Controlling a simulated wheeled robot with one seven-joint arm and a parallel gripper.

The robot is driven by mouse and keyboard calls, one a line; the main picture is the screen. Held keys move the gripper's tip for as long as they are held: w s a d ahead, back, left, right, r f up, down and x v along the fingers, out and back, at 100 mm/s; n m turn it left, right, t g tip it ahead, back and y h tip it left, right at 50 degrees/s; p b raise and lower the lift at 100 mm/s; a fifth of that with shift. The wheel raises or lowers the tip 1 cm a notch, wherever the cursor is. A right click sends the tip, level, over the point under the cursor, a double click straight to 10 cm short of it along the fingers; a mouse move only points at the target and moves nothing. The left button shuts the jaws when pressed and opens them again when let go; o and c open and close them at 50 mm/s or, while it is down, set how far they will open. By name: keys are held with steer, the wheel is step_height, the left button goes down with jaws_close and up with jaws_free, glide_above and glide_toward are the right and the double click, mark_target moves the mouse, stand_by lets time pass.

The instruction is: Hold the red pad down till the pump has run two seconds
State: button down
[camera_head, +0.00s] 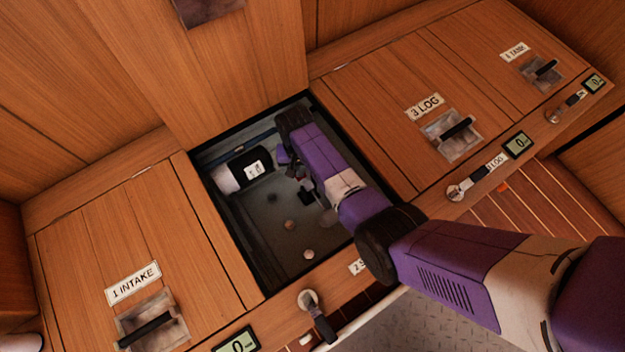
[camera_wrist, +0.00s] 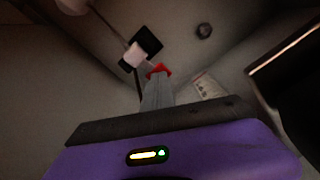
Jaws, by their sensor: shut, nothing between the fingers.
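My gripper (camera_wrist: 157,82) is shut, its narrow fingers together and nothing between them. In the wrist view the red pad (camera_wrist: 159,69) shows right at the fingertips, partly hidden behind them. I cannot tell whether they press it or only stand close. A black block with a white piece (camera_wrist: 138,50) is beside the pad. In the head view my arm reaches down into the open compartment (camera_head: 225,215), and the red pad is hidden there. A black and white cylinder with a label (camera_head: 245,170), possibly the pump, lies inside. I cannot see whether it runs.
Closed wooden hatches marked INTAKE (camera_head: 85,245) and LOG (camera_head: 385,95) flank the opening. Small displays (camera_head: 236,342) and levers (camera_head: 318,316) line the front edge. A round knob (camera_wrist: 204,31) and a pale label (camera_wrist: 207,87) are near my fingers. Compartment walls are close around my gripper.

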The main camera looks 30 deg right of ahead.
step_height(320, 180, up, 9)
steer(key=p, duration=0.8)
steer(key=shift+p, duration=0.4)
